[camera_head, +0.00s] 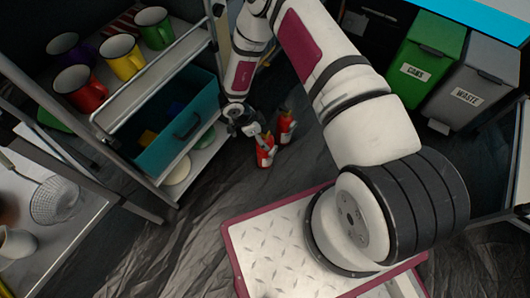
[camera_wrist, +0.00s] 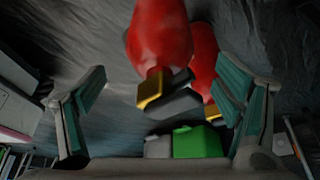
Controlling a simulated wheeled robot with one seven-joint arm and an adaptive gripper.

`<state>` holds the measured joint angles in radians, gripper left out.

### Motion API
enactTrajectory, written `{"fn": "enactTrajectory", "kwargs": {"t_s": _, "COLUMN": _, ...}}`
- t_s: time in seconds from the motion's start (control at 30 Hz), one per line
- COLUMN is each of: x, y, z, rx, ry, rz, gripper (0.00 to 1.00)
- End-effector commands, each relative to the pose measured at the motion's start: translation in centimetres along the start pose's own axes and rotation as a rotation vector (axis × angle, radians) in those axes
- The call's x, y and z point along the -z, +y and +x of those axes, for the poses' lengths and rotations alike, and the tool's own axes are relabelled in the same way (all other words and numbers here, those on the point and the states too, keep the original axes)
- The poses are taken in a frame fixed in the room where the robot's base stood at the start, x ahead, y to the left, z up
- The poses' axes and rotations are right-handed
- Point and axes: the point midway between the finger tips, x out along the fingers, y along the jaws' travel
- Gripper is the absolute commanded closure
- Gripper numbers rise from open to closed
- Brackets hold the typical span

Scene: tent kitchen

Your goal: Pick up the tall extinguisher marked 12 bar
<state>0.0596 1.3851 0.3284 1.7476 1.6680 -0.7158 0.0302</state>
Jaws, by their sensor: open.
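Two red extinguishers stand on the dark floor beside the shelf rack: a nearer one (camera_head: 265,154) and one farther back to the right (camera_head: 288,124). No 12 bar marking is legible, and I cannot tell which is the tall one. My gripper (camera_head: 257,131) is at their upper parts in the head view and partly covers the nearer one. In the wrist view my gripper (camera_wrist: 165,88) is open, with its fingers wide apart. One larger red body (camera_wrist: 158,35) and a second red body (camera_wrist: 204,65) lie between and beyond the fingers, not gripped.
A rack at left holds mugs (camera_head: 122,58) above a teal drawer (camera_head: 172,120). A green bin (camera_head: 425,60) and a grey waste bin (camera_head: 468,85) stand at the back right. The wrinkled floor (camera_head: 180,245) is clear in front of the extinguishers.

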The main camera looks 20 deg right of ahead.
Motion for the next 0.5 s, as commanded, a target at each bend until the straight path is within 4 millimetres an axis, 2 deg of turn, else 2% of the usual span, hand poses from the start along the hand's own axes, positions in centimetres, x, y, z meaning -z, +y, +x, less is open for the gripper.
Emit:
{"fn": "enactTrajectory", "kwargs": {"t_s": 0.27, "x": 0.1, "y": 0.0, "z": 1.4, "rx": 0.0, "ry": 0.0, "rz": 0.001, "gripper": 0.16}}
{"fn": "enactTrajectory", "kwargs": {"t_s": 0.5, "x": 0.3, "y": 0.1, "z": 4.5, "rx": -0.001, "ry": 0.0, "rz": 0.001, "gripper": 0.16}}
